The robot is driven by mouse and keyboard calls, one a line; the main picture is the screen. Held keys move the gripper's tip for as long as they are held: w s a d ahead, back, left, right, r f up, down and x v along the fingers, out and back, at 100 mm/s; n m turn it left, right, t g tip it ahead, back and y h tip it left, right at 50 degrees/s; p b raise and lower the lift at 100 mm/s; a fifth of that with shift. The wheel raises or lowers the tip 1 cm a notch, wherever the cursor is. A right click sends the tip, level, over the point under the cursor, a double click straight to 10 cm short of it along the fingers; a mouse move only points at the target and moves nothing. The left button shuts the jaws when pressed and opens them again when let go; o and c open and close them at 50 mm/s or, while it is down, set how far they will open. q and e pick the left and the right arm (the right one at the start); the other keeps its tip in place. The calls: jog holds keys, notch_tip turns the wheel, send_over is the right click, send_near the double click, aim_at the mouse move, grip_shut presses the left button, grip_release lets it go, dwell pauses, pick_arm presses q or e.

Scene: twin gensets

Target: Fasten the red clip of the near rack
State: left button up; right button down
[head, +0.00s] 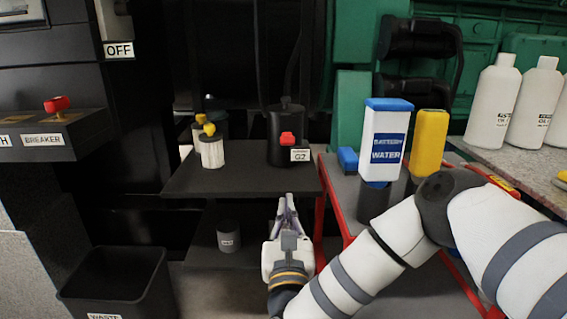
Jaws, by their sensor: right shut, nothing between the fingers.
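A small red clip (287,138) shows on the front of a black canister (287,118), just above a label reading G2. The canister stands upright at the back right of a dark shelf (235,183), which may be the near rack; I cannot tell for sure. Whether the clip is fastened is too small to tell. My right gripper (287,202) is shut and empty. In the picture it is below the clip, by the shelf's front right corner, with its fingers pointing up and away. It appears apart from the clip. My left gripper is not in view.
White cylinders with yellow tops (211,152) stand left on the shelf; a grey cup (228,236) sits below. A red-framed cart (335,200) at right holds a battery water bottle (386,135) and a yellow bottle (429,140). A waste bin (120,290) is lower left.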

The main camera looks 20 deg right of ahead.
aim_at(287, 143)
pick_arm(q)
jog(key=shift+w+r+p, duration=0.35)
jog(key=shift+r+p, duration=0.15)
pick_arm(e)
jog(key=w+d+r, duration=0.2)
jog(key=w+r, duration=0.3)
jog(key=w, duration=0.4)
jog(key=shift+w+d+r, duration=0.35)
jog(key=shift+w+d, duration=0.05)
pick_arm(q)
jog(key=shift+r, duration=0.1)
pick_arm(e)
jog(key=shift+r, duration=0.1)
